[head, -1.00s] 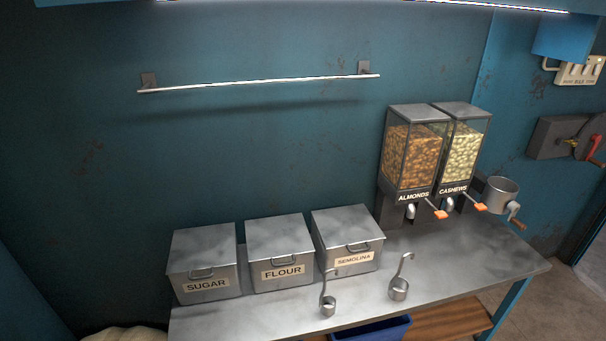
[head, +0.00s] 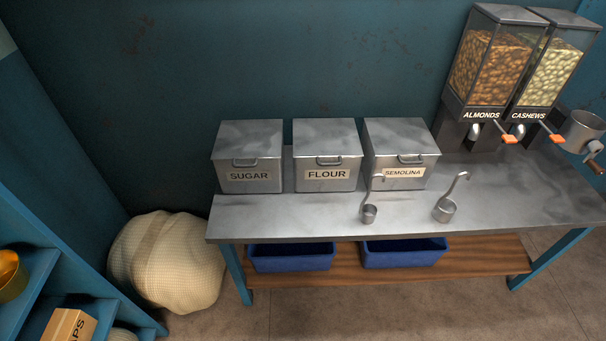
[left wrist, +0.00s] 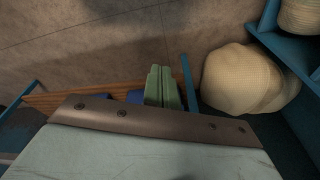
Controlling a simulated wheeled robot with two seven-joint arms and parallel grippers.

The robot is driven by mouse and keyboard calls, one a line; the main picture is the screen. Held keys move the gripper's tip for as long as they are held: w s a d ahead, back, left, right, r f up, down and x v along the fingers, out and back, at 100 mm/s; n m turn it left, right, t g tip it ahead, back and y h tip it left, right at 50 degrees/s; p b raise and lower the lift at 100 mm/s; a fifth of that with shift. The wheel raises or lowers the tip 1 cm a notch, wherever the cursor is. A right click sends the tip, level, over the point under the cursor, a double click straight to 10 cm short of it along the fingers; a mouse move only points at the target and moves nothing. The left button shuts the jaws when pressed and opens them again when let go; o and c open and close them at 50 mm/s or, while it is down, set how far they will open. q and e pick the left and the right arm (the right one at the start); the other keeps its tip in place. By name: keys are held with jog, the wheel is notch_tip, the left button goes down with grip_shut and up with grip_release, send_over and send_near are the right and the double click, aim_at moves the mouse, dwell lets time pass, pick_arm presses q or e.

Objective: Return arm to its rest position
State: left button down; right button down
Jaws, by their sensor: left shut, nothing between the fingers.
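In the left wrist view, the two green fingers of my left gripper (left wrist: 164,88) sit side by side with nothing between them. The gripper is shut and empty, with the metal table's lower shelf and floor behind it. No gripper or arm shows in the head view. My right gripper is in neither view.
The metal table (head: 300,222) carries sugar (head: 248,157), flour (head: 326,155) and semolina (head: 402,153) bins, two ladles (head: 369,214) (head: 445,210) and nut dispensers (head: 488,62). Blue bins (head: 291,262) sit below. A pale sack (head: 168,262) stands left, near blue shelves (head: 75,270).

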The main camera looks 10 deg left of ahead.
pick_arm(q)
jog(key=s+a+f+b, duration=0.1)
jog(key=s+f+b, duration=0.1)
jog(key=s+f, duration=0.5)
jog(key=s+a+f+g+b, duration=0.1)
jog(key=s+f+b, duration=0.2)
jog(key=s+f, duration=0.4)
notch_tip(320, 180, down, 3)
jog(key=shift+s+a+f, duration=0.1)
jog(key=shift+s+a, duration=0.05)
jog(key=shift+a, duration=0.15)
